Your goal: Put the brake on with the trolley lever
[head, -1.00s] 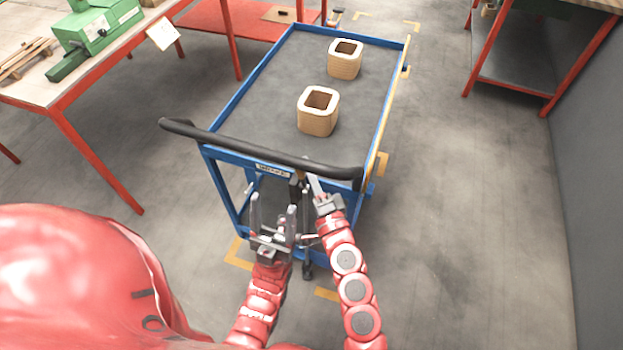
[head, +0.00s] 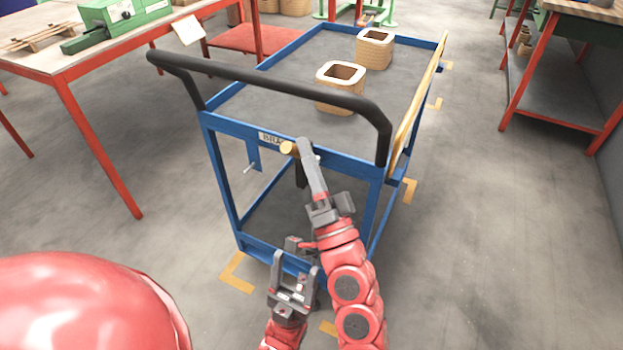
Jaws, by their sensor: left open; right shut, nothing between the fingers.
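The blue trolley (head: 345,165) stands in front of me, with a black push handle (head: 270,84) across its near end. Below the handle, a partly covered label starting "BRA" (head: 268,138) is on the near rail. A lever with a tan knob (head: 288,147) sits beside the label; most of its shaft is hidden or hard to make out. My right gripper (head: 304,144) is shut and empty, its fingertips just right of the knob; I cannot tell whether they touch it. My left gripper (head: 293,268) is open and empty, lower down, near the trolley's bottom frame.
A red-legged workbench (head: 62,72) with a green machine is on the left. Another bench (head: 560,105) is on the right. Floor right of the trolley is clear.

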